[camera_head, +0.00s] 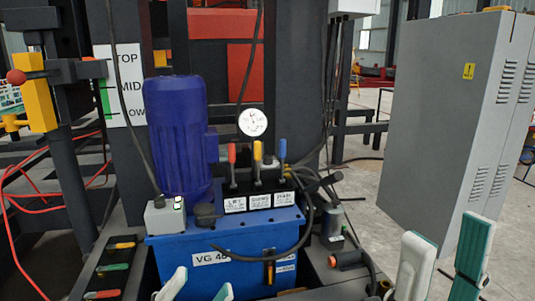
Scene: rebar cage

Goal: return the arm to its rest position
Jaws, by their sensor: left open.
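My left gripper (197,287) shows at the bottom edge, in front of the blue hydraulic unit (171,258). Only its two pale fingertips are in view, apart, with nothing seen between them. Its arm is out of the frame. My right gripper (446,236) is at the lower right, in front of the floor and below the grey cabinet (447,110). Its two white and green fingers point up and stand apart, with nothing between them. The rest of that arm is hidden below the frame.
The hydraulic unit carries a blue motor (180,135), a round gauge (252,123) and three levers (257,152) with red, yellow and blue handles. A post with a yellow block (38,104) stands at left. Hoses hang around the unit. Grey floor (365,205) is open at right.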

